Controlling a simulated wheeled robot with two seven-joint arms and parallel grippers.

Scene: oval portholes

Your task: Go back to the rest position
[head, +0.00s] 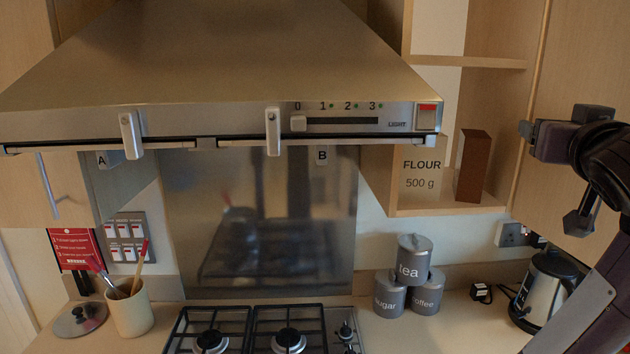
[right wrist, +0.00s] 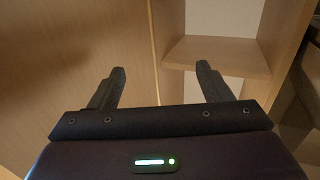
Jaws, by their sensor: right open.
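My right gripper (head: 530,142) is raised at the right side of the head view, in front of the wooden cupboard. In the right wrist view its two dark fingers (right wrist: 160,85) stand wide apart with nothing between them. They face a wooden panel and an open shelf (right wrist: 218,52). My right arm runs from the lower right corner of the head view up to the gripper. My left gripper is not in the head view.
A cooker hood (head: 220,70) hangs above a gas hob (head: 250,335). Wall shelves (head: 452,205) beside my right gripper hold a brown box (head: 472,165). Stacked canisters (head: 412,260), a kettle (head: 545,290) and a utensil pot (head: 130,312) stand on the worktop.

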